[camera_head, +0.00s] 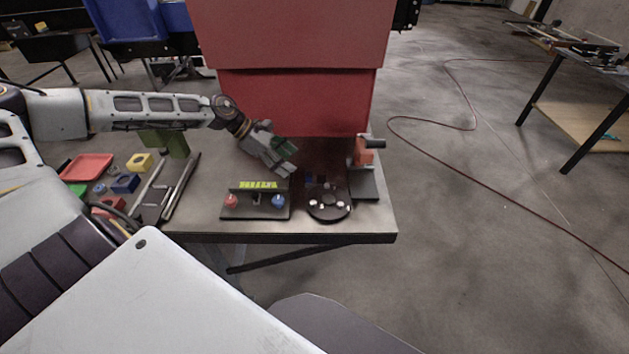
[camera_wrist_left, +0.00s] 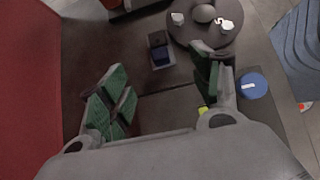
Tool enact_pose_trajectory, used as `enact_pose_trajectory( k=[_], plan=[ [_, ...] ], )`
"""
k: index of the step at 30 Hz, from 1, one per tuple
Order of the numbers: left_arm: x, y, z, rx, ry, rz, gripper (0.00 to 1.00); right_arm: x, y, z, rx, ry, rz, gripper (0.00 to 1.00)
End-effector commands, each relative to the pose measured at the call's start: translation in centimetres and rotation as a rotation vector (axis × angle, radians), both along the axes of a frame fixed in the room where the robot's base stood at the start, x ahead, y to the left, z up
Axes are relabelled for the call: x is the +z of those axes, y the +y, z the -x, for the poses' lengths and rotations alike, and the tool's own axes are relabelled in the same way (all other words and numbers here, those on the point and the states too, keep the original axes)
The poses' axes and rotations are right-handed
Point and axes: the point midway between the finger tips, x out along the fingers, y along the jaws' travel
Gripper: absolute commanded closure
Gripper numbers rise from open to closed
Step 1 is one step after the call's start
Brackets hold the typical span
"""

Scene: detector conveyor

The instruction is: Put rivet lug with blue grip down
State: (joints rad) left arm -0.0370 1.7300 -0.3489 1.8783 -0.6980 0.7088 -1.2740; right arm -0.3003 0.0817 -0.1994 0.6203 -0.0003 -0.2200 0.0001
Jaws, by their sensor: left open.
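The rivet lug with blue grip appears to be the small dark block with a blue face (camera_wrist_left: 161,52) in the left wrist view. It stands on the grey table (camera_head: 214,190), beside the round black plate (camera_wrist_left: 230,45). In the head view a small dark blue patch (camera_head: 309,179) shows at that spot, too small to make out well. My left gripper (camera_head: 289,160) is open, its green-padded fingers apart. In the left wrist view the gripper (camera_wrist_left: 163,95) has nothing between its fingers, and the block lies beyond them, apart. My right gripper is not in view.
A control box with a red knob (camera_head: 231,200) and a blue knob (camera_head: 278,201) stands at the front edge. A red-headed device (camera_head: 363,155) stands at the right. A large red housing (camera_head: 295,100) rises behind. Coloured blocks and a red tray (camera_head: 87,167) lie left.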

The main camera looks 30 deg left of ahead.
Motion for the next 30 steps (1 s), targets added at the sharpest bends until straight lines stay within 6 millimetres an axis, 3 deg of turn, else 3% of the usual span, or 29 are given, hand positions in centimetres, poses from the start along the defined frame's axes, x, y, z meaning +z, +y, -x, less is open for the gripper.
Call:
enact_pose_trajectory(
  k=[16,30],
  plan=[
    [-1.8,-1.6,-0.9,-0.003,-0.002,0.003,0.36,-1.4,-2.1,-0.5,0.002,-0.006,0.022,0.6],
    [-2.1,-1.7,-1.1,0.001,-0.001,0.0,0.36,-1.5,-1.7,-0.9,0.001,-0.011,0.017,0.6]
  ],
)
